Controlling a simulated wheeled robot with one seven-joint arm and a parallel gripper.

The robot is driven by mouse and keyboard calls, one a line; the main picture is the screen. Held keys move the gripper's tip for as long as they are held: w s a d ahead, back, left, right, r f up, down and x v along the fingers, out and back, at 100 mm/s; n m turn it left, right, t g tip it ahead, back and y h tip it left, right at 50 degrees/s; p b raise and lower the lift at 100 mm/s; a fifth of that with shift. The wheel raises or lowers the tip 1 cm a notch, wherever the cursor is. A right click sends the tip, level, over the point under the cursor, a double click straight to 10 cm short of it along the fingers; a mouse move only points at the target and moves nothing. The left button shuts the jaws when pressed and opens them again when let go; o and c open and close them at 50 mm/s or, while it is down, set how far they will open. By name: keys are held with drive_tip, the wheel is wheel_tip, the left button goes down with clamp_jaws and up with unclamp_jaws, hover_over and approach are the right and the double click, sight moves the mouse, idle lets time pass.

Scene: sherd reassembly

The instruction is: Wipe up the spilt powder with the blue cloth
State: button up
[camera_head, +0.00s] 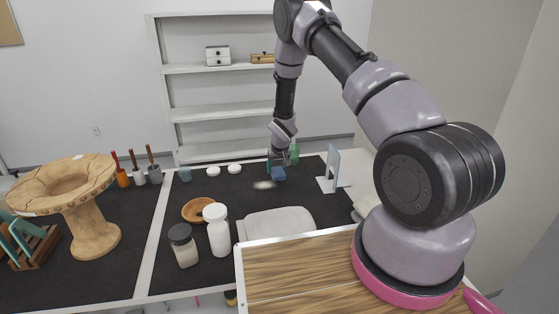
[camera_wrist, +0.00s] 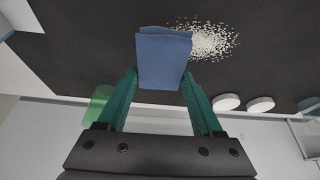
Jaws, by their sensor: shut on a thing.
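The blue cloth (camera_wrist: 163,58) is folded and held between the green fingertips of my gripper (camera_wrist: 160,88). In the head view the cloth (camera_head: 278,174) hangs under my gripper (camera_head: 277,163) near the back of the black table mat. The spilt powder (camera_wrist: 207,42) is a white, grainy patch beside the cloth, close to its right edge in the wrist view. In the head view the powder (camera_head: 264,185) lies just left of and in front of the cloth. I cannot tell whether the cloth touches the mat.
Two white round lids (camera_head: 234,169) lie behind the powder. A green object (camera_head: 294,153) stands behind my gripper, and an upright framed panel (camera_head: 331,171) is to the right. A brown bowl (camera_head: 197,210), a white bottle (camera_head: 217,230) and a jar (camera_head: 184,246) stand nearer, to the left.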

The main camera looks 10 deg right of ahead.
sight(276, 167)
drive_tip(key=shift+r, duration=2.15)
